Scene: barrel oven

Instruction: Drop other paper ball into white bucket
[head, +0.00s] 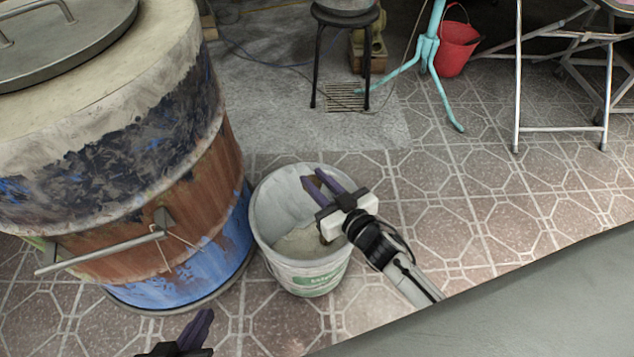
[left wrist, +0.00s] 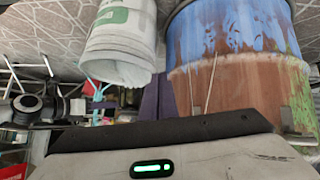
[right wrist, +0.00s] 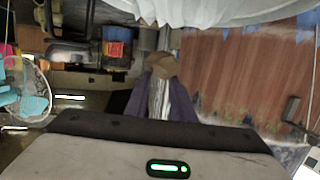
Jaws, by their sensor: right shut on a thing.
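The white bucket (head: 262,235) stands on the tiled floor beside the barrel oven, open at the top. My right gripper (head: 316,181) is over the bucket's mouth, shut on a small brown paper ball (right wrist: 162,65) between its purple fingers. The ball is mostly hidden by the fingers in the head view. The bucket also shows in the left wrist view (left wrist: 120,50) and at the top of the right wrist view. My left gripper (head: 200,328) is low at the bottom edge, apart from bucket and oven, its fingers together and empty. The bucket's bottom looks beige; I cannot make out another ball there.
The large barrel oven (head: 190,185) with a metal handle bar (head: 100,252) stands close left of the bucket. A grey surface (head: 540,300) fills the lower right. A black stool (head: 345,20), a red bucket (head: 457,48) and folding table legs are behind. Floor right of the bucket is clear.

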